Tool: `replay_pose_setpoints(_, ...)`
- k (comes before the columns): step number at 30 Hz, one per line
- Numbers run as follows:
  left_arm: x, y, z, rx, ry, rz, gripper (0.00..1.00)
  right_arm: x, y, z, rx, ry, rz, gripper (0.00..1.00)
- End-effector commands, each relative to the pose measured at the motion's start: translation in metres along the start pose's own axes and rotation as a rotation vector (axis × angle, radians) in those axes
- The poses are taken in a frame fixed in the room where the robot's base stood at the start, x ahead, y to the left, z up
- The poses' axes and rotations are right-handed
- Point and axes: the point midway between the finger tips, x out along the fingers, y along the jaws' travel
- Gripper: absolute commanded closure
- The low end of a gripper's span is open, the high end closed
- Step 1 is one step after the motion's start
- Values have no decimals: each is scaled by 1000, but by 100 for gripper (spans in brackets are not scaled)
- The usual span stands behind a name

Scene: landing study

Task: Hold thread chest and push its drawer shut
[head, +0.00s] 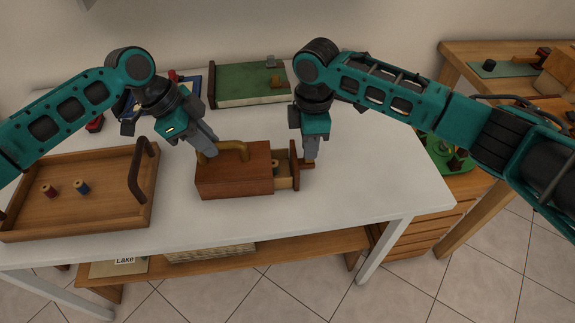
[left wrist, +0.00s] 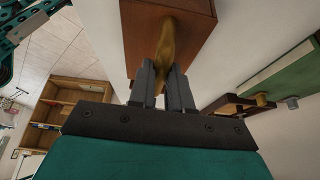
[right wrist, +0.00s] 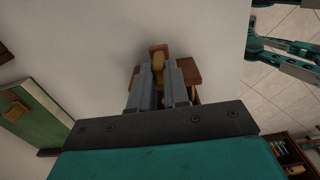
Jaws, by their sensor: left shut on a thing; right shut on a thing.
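The thread chest (head: 235,183) is a reddish-brown wooden box on the white table, with a brass handle (head: 236,147) on top. Its drawer (head: 294,178) stands partly out on the right side, and a spool (head: 275,165) shows inside. My left gripper (head: 211,150) is shut on the left end of the brass handle; the left wrist view shows the handle (left wrist: 167,42) between the fingers.
A wooden tray (head: 110,206) with a red and a blue spool stands at the left. The white table (head: 375,190) is clear right of the drawer. A wooden side desk (head: 465,55) stands at the right.

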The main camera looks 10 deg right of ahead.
Motion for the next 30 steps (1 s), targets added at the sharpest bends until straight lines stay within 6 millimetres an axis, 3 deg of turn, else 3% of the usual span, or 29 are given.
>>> replay_pose_setpoints(18,1,1,-2,2,4,2,100,-1,0,-33,-4,8,1,100)
replay_pose_setpoints(30,2,1,-2,2,4,3,100,-1,0,-34,-4,8,1,100)
